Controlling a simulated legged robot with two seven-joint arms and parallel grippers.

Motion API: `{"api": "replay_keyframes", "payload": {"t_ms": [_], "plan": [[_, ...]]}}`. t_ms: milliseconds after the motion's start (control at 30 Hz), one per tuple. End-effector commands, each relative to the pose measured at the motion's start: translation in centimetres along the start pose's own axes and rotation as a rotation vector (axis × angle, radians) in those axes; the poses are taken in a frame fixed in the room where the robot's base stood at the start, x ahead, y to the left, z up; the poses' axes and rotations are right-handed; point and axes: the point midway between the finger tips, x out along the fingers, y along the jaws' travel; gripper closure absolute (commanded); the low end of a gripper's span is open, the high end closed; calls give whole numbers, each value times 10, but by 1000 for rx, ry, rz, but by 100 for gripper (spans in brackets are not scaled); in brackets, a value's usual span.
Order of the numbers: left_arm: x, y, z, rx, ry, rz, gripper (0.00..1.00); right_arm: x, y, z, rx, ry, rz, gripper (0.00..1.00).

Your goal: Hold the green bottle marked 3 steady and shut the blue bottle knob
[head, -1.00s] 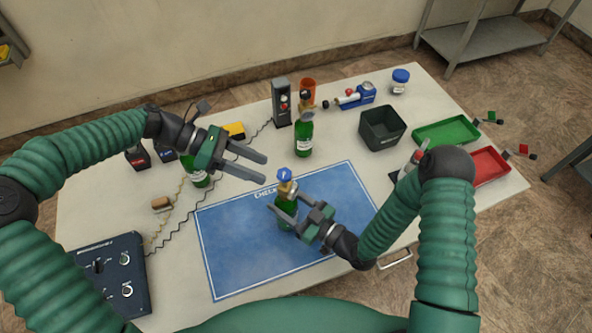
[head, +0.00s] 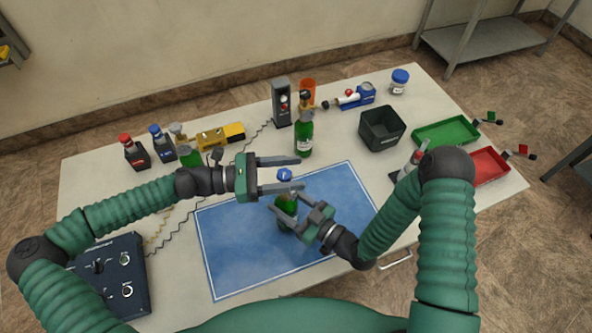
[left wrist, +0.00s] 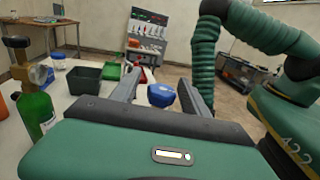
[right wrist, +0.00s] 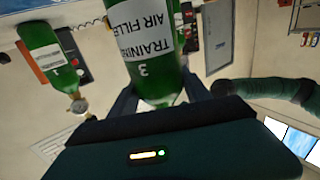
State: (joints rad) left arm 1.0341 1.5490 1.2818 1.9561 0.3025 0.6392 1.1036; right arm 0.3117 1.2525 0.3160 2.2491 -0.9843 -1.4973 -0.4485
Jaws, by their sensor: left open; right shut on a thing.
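The green bottle marked 3 (right wrist: 150,50) stands upright on the blue mat (head: 230,255) and also shows in the head view (head: 286,213). My right gripper (head: 287,205) is shut on its body. The blue bottle knob (head: 285,174) tops this bottle. My left gripper (head: 300,173) is open, level with the knob, its fingers reaching on either side of it. In the left wrist view the knob (left wrist: 161,95) shows between the two fingers, with no clear contact. My left gripper partly hides the bottle's neck in the head view.
Another green bottle (head: 304,140) stands behind the mat, and a third (head: 190,157) is partly behind my left arm. A black bin (head: 382,128), green tray (head: 446,133) and red tray (head: 487,167) are to the right. The mat's front left is clear.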

Motion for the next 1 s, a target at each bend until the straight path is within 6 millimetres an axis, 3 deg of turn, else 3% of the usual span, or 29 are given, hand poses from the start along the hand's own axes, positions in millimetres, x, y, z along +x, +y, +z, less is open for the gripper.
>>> {"api": "replay_keyframes", "payload": {"t_ms": [100,367,767,1000], "plan": [[11,0,0,0,0,-1,47,0,0,-1,0,2,-1,100],[13,0,0,0,1,0,47,0,0,-1,0,2,-1,100],[12,0,0,0,2,2,99,0,-1,-1,0,2,-1,100],[12,1,0,0,3,-2,100,0,-1,-1,-1,3,-2,100]]}}
